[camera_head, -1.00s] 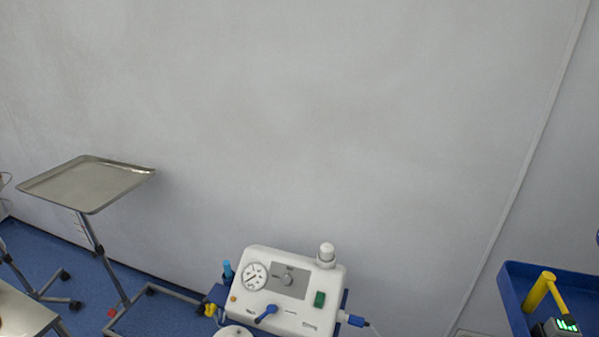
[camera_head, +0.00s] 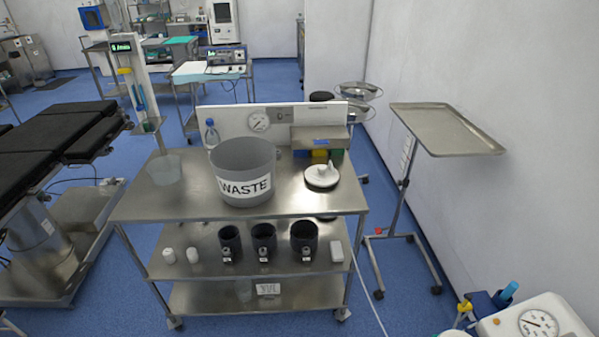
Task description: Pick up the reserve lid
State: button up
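A white round lid (camera_head: 321,177) with a raised handle lies on the right part of the steel cart's top shelf (camera_head: 290,205). It sits to the right of the grey bin marked WASTE (camera_head: 243,170), apart from it. I cannot tell from the picture whether this is the reserve lid. The top of another white round thing (camera_head: 453,334) shows at the bottom edge, mostly cut off, so I cannot tell what it is. My gripper is not in view.
Several dark cups stand on the cart's middle shelf (camera_head: 205,262), with small white containers beside them. An empty steel tray stand (camera_head: 445,130) is to the right. A white gauge unit (camera_head: 540,322) is at bottom right. A black operating table (camera_head: 50,150) is at left. Blue floor shows between.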

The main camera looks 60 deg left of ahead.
aim_at(321, 175)
jog(key=u, duration=1.5)
jog(key=j, duration=1.9)
jog(key=i+l+z, duration=0.05)
